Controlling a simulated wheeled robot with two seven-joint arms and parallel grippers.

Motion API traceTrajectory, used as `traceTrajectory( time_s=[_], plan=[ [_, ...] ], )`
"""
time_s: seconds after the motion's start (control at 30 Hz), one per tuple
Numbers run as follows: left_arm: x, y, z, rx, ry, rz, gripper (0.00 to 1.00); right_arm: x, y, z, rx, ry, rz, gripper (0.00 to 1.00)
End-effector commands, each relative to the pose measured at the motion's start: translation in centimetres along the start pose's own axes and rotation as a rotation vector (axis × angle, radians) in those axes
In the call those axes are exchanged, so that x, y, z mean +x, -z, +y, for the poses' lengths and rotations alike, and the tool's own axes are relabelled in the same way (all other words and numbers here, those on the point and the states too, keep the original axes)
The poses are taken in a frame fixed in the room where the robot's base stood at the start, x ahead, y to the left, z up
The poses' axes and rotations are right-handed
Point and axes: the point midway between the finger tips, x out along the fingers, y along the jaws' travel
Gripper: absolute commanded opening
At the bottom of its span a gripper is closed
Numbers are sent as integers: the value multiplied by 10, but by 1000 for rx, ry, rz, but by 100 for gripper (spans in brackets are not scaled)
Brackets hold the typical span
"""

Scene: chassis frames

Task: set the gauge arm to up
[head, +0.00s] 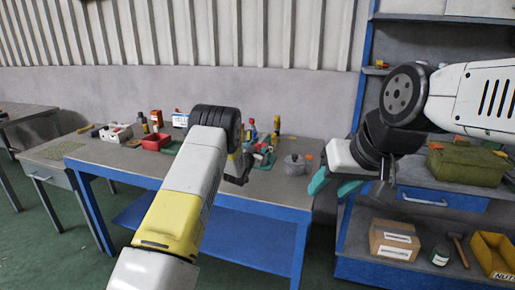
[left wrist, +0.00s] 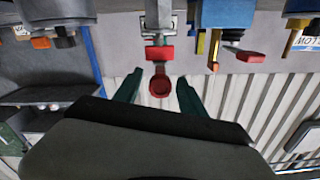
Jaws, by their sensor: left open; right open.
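The red gauge arm (left wrist: 160,86), with a round end, shows in the left wrist view. It joins a red block (left wrist: 160,53) on a grey metal mount (left wrist: 158,25). Its round end points down in that picture, towards my palm. My left gripper (left wrist: 159,82) is open, with one green finger on each side of the red arm and a visible gap on both sides. In the head view my left gripper (head: 238,166) is over the workbench, mostly hidden behind my arm, and the gauge arm cannot be made out. My right gripper (head: 335,186) is open and empty, right of the bench.
The blue-framed workbench (head: 255,198) holds a red bin (head: 156,141), a grey pot (head: 294,165) and several bottles. A blue block (left wrist: 228,14) with a yellow-tipped rod stands close beside the gauge in the left wrist view. A blue shelf unit (head: 352,215) stands at right.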

Motion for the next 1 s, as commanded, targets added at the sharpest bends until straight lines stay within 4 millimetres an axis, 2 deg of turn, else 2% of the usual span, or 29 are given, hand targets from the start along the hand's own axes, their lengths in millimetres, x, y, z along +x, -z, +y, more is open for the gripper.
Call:
traceTrajectory(
  time_s=[0.03, 0.2, 0.3, 1.0],
  plan=[
    [0, 0, 0, 0, 0, 0, 48, 0, 0, 0, 0, 0, 0, 48],
    [0, 0, 0, 0, 0, 0, 15, 0, 0, 0, 0, 0, 0, 48],
    [0, 0, 0, 0, 0, 0, 0, 0, 0, 0, 0, 0, 0, 48],
    [0, 0, 0, 0, 0, 0, 0, 0, 0, 0, 0, 0, 0, 48]
  ],
)
